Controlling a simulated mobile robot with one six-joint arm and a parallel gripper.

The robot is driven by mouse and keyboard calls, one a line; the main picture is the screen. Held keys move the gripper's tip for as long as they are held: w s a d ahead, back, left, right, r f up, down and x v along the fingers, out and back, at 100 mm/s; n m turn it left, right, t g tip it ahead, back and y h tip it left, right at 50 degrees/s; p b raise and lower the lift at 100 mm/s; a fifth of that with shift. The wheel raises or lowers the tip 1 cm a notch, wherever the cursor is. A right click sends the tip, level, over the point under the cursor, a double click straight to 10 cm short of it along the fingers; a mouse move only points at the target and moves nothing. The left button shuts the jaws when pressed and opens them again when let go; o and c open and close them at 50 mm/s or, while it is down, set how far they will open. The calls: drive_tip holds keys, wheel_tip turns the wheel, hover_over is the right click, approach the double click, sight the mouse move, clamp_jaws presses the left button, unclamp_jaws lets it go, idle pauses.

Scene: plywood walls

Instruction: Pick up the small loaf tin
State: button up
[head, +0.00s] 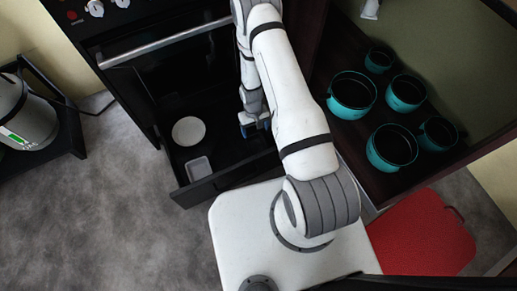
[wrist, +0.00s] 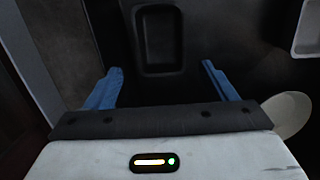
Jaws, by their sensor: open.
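A dark, deep rectangular tin with rounded corners, which looks like the small loaf tin (wrist: 160,69), lies in the dark drawer. In the wrist view it is at the top middle, ahead of and between my fingers. I cannot make it out in the head view, where it is dark and my arm covers part of the drawer. My gripper (wrist: 161,70) is open, its two blue fingers apart with nothing between them. In the head view my gripper (head: 254,124) reaches down into the right part of the open drawer (head: 232,178).
A white round plate (head: 188,131) and a light grey rectangular dish (head: 198,168) lie in the drawer's left part. The oven's handle (head: 165,42) is above it. Several teal pots (head: 352,92) stand on a dark surface right of my arm.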

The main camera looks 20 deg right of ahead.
sight(258, 149)
drive_tip(key=f+b, duration=0.1)
drive_tip(key=f, duration=0.3)
drive_tip(key=s+f+b, duration=0.1)
drive_tip(key=f, duration=0.2)
drive_tip(key=f+b, duration=0.2)
drive_tip(key=f, duration=0.2)
drive_tip(key=shift+s+d+f, duration=0.1)
drive_tip(key=shift+s+f, duration=0.25)
drive_tip(key=shift+c, duration=0.4)
drive_tip(key=c, duration=0.7)
drive_tip(key=shift+r, duration=0.15)
